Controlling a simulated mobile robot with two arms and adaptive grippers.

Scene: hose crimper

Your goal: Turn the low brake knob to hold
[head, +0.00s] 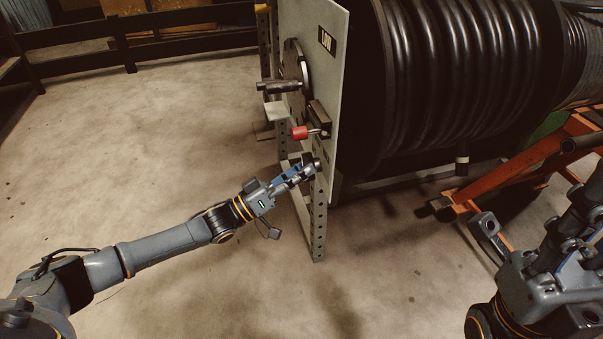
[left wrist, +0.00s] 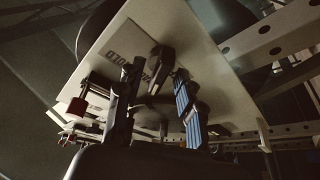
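The pale low panel (head: 331,95), marked LOW, stands at the centre of the head view. A dark brake knob (left wrist: 161,63) on the panel's face shows in the left wrist view, with a partly covered HOLD label (left wrist: 117,62) beside it. My left gripper (head: 306,170) is at the lower part of the panel. In the left wrist view its fingers (left wrist: 155,88) are apart, with the knob seen between their tips. I cannot tell whether they touch it. My right arm (head: 545,285) is at the lower right; its finger state is unclear.
Above my left gripper, a red-ended lever (head: 301,132) and a dark crank handle (head: 278,87) stick out from the panel. A perforated steel post (head: 319,220) stands below. A large black hose reel (head: 455,80) and an orange frame (head: 520,175) are to the right. The floor at left is clear.

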